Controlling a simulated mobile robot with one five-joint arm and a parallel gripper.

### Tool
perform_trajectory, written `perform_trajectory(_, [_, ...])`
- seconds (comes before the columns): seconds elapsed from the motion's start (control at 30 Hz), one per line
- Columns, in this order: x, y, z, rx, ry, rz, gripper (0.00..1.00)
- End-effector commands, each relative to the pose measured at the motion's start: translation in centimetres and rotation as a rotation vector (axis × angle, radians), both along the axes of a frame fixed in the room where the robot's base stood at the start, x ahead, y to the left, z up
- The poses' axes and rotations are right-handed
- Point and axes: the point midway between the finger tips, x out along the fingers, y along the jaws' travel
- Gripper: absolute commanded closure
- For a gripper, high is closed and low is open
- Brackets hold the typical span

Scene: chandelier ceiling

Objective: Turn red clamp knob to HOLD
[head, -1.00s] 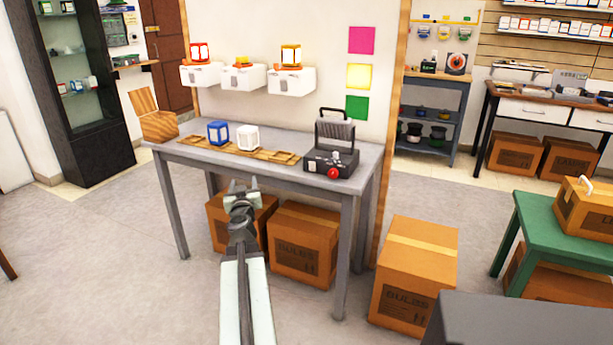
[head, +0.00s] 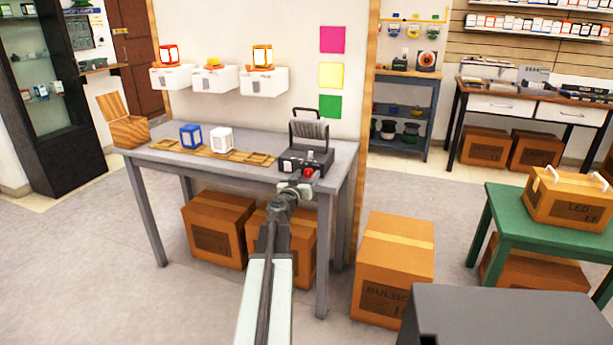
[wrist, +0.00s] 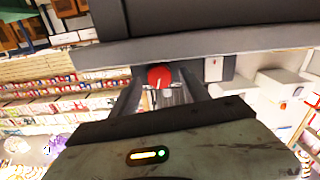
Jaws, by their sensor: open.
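The red clamp knob (head: 308,173) sits on the front of the dark clamp device (head: 297,161), at the right end of the grey table. In the wrist view the red knob (wrist: 159,76) shows between my fingers, with a pale pointer mark on it. My gripper (head: 297,189) is open in front of the device, close to the knob. Its open fingers also show in the wrist view (wrist: 158,92). I cannot tell whether they touch the knob. I cannot read any HOLD label.
Cardboard boxes (head: 219,229) stand underneath. Another box (head: 394,262) stands right of the table. A green table (head: 500,215) is farther right.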

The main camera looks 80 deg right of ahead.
Motion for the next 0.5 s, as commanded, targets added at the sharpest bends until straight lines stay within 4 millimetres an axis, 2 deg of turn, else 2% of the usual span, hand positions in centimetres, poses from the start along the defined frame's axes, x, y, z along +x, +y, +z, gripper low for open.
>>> perform_trajectory(0.07, [-0.15, -0.93, 0.0, 0.0, 0.0, 0.0, 0.46])
perform_trajectory(0.27, [-0.16, -0.9, 0.01, 0.0, 0.0, 0.001, 0.46])
perform_trajectory(0.3, [-0.15, -0.89, 0.01, 0.0, 0.0, 0.001, 0.49])
perform_trajectory(0.4, [-0.11, -0.88, 0.0, 0.0, 0.0, 0.002, 0.77])
perform_trajectory(0.5, [-0.1, -0.88, 0.0, 0.0, 0.0, 0.002, 1.0])
